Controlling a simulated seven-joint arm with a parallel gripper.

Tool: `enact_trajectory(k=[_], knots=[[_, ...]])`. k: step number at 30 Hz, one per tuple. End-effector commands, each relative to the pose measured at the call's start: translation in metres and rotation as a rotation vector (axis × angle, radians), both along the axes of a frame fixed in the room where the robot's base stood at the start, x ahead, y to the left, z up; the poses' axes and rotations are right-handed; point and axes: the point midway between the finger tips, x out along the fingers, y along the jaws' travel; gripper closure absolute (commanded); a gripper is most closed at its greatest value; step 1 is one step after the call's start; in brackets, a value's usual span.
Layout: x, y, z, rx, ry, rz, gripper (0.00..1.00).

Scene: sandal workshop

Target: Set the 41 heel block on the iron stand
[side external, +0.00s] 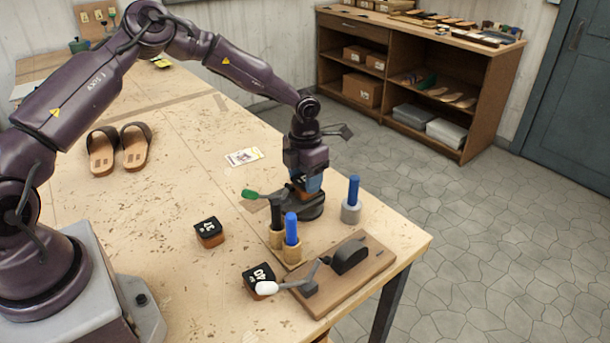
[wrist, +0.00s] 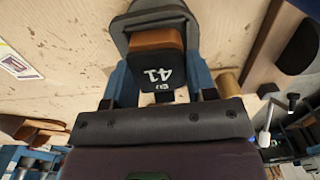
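The 41 heel block (wrist: 158,60) has a black top marked 41 and a brown body. In the wrist view it sits between the blue fingers of my gripper (wrist: 160,82), which appear shut on its sides. The iron stand (side external: 308,209), with a dark rounded base, is directly below my gripper (side external: 308,187) in the side view. Its dark plate also shows just beyond the block in the wrist view (wrist: 145,14). The block is mostly hidden by the fingers in the side view, and I cannot tell whether it touches the stand.
Two other heel blocks, one (side external: 209,232) and one marked 40 (side external: 259,279), lie on the table. Handled tools (side external: 291,235) in holders and a wooden board with a dark lever device (side external: 350,258) stand close in front. Sandals (side external: 118,148) lie at left; a card (side external: 243,156) lies behind.

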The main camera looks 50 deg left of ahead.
Motion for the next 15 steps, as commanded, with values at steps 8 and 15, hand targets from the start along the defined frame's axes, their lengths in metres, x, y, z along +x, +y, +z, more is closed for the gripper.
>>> enact_trajectory(k=[8,15], knots=[[0.000,0.000,0.000,0.000,0.000,0.000,0.24],[0.000,0.000,0.012,0.001,-0.002,0.001,0.24]])
